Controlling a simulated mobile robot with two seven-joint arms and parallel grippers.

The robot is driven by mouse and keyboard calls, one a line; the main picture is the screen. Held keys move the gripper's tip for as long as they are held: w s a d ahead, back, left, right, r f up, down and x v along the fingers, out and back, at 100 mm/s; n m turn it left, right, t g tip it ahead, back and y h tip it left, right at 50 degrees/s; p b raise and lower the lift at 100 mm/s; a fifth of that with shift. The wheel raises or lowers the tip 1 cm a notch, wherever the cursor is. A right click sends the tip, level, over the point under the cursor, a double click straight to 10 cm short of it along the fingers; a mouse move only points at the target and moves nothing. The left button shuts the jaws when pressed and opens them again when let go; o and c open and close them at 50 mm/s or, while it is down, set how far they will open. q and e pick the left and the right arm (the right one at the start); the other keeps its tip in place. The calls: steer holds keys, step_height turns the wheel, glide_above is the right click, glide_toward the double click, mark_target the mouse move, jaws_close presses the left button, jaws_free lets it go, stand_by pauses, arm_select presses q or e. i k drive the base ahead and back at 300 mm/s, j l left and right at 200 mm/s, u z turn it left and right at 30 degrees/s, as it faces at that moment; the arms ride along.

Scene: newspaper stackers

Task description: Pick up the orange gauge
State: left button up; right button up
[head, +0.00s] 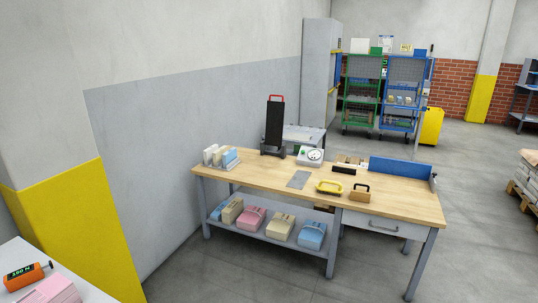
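The orange gauge (24,276) lies on a light grey table top (20,255) at the bottom left of the head view. It is a small orange box with a dark display showing green characters, and a dark tip at its right end. Its left end is close to the picture's left edge. Neither of my grippers shows in this view.
A pink stack (52,291) lies just right of the gauge. A yellow-and-grey pillar (85,225) stands behind that table. A wooden workbench (270,178) with bundles, a scale and tools stands farther off. Open grey floor (210,275) lies between.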

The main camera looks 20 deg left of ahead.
mark_target(19, 278)
steer(key=i+u, duration=0.55)
steer(key=u, duration=0.25)
steer(key=i+l+u, duration=0.15)
steer(key=u, duration=0.25)
steer(key=i+l+u, duration=0.4)
steer(key=k+j, duration=0.05)
steer(key=j, duration=0.05)
